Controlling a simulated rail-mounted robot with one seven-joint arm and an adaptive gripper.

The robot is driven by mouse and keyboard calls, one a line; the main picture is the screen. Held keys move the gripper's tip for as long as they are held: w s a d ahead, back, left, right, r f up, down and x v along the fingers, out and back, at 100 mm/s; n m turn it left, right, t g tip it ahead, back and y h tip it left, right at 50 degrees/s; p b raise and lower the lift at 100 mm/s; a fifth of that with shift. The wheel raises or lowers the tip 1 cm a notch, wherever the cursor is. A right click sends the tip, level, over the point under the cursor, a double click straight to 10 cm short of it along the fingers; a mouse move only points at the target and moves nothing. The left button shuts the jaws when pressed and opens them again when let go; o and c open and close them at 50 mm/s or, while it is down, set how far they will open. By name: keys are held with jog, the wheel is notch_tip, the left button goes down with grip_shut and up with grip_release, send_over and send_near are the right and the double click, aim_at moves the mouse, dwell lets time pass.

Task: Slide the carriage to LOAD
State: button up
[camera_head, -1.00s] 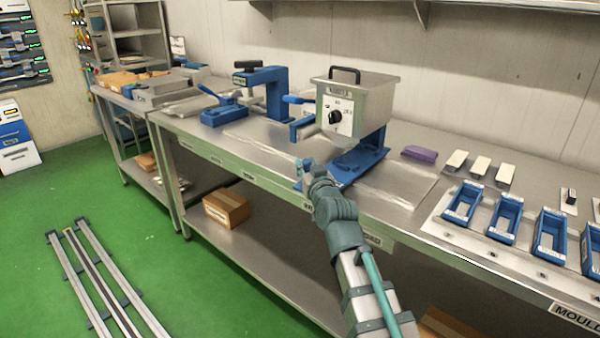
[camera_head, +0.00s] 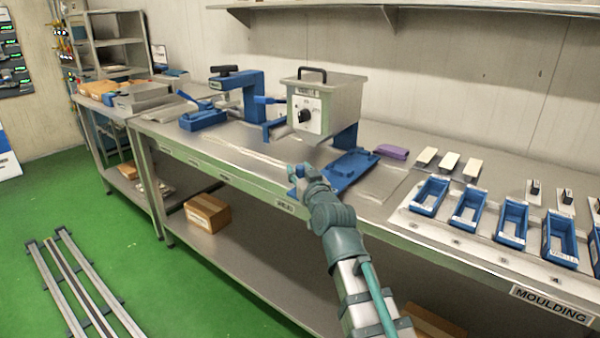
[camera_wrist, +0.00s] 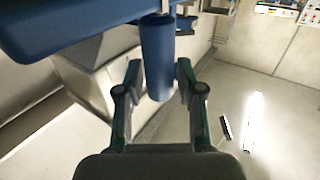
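The carriage (camera_head: 352,168) is a flat blue plate on the steel bench, in front of and below the grey kettle (camera_head: 322,105). The kettle has a black knob on its front. My gripper (camera_head: 295,175) is at the carriage's near-left end. In the wrist view my gripper (camera_wrist: 158,80) has a finger on each side of a blue cylindrical handle (camera_wrist: 157,55) below a blue part. A LOAD mark is not readable in these views.
Blue moulds (camera_head: 468,207) stand in a row on the right, with pale blocks (camera_head: 449,162) behind. A purple block (camera_head: 391,152) lies right of the carriage. A blue press (camera_head: 240,95) stands left of the kettle. A bare steel strip lies right of the carriage.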

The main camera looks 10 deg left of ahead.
jog(key=shift+o, duration=0.7)
jog(key=shift+s+d, duration=0.1)
jog(key=v, duration=0.7)
jog(key=shift+s, duration=0.15)
